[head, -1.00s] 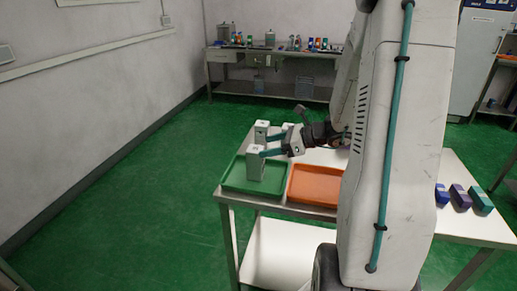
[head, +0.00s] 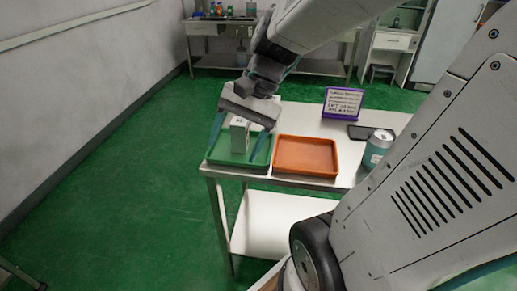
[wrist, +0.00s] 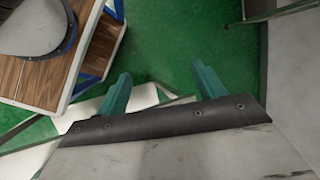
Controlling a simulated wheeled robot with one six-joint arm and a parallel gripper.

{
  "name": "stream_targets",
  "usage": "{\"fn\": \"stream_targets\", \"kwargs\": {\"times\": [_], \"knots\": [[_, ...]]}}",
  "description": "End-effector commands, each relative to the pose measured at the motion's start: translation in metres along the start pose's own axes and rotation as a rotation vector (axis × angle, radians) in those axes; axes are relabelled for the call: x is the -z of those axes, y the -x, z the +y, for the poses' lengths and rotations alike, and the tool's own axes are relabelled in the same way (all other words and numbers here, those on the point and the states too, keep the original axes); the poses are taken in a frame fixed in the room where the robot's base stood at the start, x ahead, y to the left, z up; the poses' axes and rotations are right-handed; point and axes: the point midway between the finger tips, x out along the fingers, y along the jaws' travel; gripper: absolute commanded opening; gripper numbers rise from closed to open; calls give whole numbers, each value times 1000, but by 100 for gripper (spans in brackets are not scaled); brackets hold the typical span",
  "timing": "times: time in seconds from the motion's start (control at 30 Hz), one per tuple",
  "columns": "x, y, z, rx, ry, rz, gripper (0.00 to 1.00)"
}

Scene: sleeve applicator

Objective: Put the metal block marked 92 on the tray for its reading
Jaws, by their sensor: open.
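A light grey metal block (head: 240,137) stands upright in the green tray (head: 225,163) in the head view; a mark on its top is too small to read. My gripper (head: 233,152) is open above that tray, its teal fingers to either side of the block in the picture. Whether they touch it I cannot tell. An orange tray (head: 306,155) to the right is empty. My gripper may hide other blocks behind it.
A purple-framed sign (head: 342,102) stands at the back of the white table (head: 300,117), its text unreadable. A dark flat object (head: 362,132) and a teal-and-white can (head: 377,150) are right of the orange tray. A workbench (head: 315,66) stands far back.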

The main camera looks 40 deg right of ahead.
Motion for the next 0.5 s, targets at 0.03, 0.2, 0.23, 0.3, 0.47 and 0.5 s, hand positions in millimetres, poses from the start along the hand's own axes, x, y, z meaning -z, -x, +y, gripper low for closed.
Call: {"fn": "stream_targets", "kwargs": {"times": [0.03,0.2,0.23,0.3,0.47,0.5], "knots": [[-21,0,4,-73,150,43,69],[-56,8,30,-293,566,175,69],[-60,10,33,-322,622,195,69],[-65,14,40,-378,729,234,69],[-68,20,47,-444,849,282,69],[-68,20,48,-450,859,286,69]]}}
